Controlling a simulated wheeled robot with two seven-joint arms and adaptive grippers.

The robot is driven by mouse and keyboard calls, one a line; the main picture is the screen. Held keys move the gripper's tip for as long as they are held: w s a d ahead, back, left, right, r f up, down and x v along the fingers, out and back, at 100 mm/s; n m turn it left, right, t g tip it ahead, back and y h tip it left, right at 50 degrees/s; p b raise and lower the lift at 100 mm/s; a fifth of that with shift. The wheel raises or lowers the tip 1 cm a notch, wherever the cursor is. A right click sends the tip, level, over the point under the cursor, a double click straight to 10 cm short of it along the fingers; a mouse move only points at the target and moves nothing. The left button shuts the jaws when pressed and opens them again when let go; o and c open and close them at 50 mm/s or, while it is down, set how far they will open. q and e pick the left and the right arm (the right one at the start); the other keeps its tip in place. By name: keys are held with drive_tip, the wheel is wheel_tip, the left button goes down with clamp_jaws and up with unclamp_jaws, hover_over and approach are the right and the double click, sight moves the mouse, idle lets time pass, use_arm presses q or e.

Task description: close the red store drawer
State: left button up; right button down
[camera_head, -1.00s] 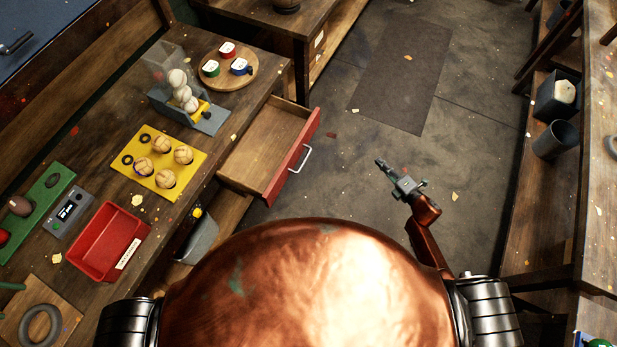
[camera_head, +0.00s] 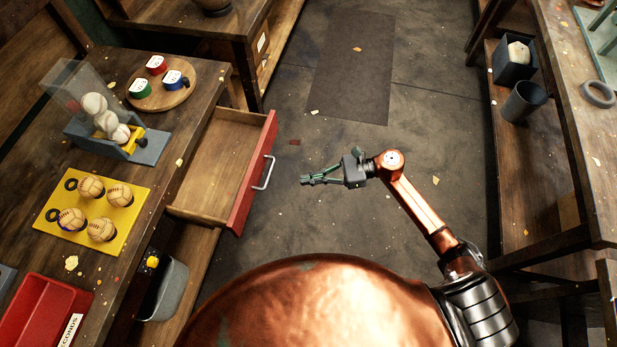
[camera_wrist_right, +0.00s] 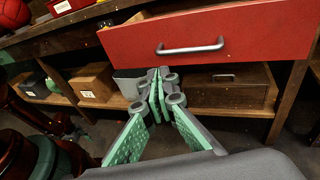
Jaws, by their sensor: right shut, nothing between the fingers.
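The red-fronted drawer (camera_head: 252,180) stands pulled out of the left workbench and looks empty inside. Its silver bar handle (camera_head: 264,172) faces right, toward my right arm. In the right wrist view the red drawer front (camera_wrist_right: 215,35) and its handle (camera_wrist_right: 190,48) fill the upper part. My right gripper (camera_head: 304,180) is shut and empty, to the right of the handle with a gap, pointing left at the drawer front. In the right wrist view its green-padded fingers (camera_wrist_right: 158,95) meet below the handle. My left gripper is not in view.
The left workbench holds a yellow board with several balls (camera_head: 95,210), a ball dispenser (camera_head: 115,135), a round tray (camera_head: 190,88) and a red bin (camera_head: 38,310). A grey bin (camera_head: 165,290) sits below. A shelf bench (camera_head: 590,130) stands right.

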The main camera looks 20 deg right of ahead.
drive_tip(key=x, duration=1)
drive_tip(key=shift+a, duration=0.2)
drive_tip(key=shift+w, duration=0.1)
